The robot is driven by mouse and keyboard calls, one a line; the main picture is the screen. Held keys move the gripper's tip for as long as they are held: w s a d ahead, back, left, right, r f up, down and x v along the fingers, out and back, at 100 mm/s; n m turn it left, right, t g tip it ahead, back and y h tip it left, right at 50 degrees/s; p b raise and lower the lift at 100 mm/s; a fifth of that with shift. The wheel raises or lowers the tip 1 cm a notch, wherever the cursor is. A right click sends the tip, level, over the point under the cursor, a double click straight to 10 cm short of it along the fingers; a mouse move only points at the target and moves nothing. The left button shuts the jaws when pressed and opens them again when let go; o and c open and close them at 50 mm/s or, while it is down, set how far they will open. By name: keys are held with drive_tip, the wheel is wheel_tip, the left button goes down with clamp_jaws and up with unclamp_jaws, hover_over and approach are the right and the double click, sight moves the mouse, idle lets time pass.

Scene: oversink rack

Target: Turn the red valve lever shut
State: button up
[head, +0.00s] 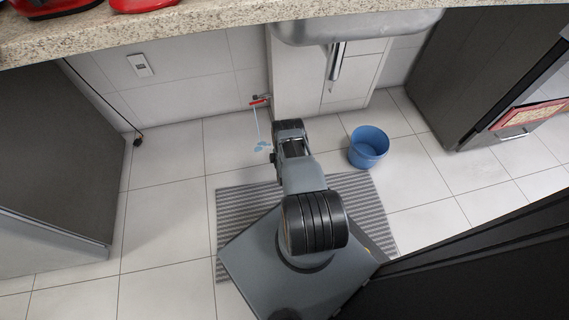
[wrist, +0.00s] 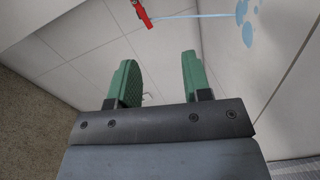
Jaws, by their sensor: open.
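The red valve lever (head: 258,102) sits low on the tiled back wall, left of the white panel under the sink, in the head view. A thin stream of water (head: 257,124) falls from the valve to a small puddle (head: 263,147) on the floor. In the wrist view the red lever (wrist: 141,13) is at the top, with the water stream running to the right from it. My gripper (wrist: 158,75) shows two green fingers, apart, with nothing between them. The lever is beyond the fingertips, not touched. In the head view my arm hides the gripper's fingers.
A blue bucket (head: 368,147) stands on the floor right of my arm. A striped mat (head: 235,215) lies under my base. The sink basin (head: 355,27) and its drain pipe (head: 336,66) hang above. Dark cabinets stand left and right. The floor on the left is clear.

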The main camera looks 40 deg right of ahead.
drive_tip(key=shift+s+a+f+m+g+y, duration=0.2)
drive_tip(key=shift+s+f+m+g+y, duration=0.15)
drive_tip(key=shift+f+m+g, duration=0.35)
drive_tip(key=shift+s+a+f+m+g+y, duration=0.25)
drive_tip(key=shift+s+f+m+g, duration=0.2)
drive_tip(key=shift+f, duration=0.3)
drive_tip(key=shift+s+a+f+m+g+y, duration=0.15)
drive_tip(key=shift+s+f+m+g+y, duration=0.25)
drive_tip(key=shift+f+g, duration=0.3)
drive_tip(key=shift+c, duration=0.3)
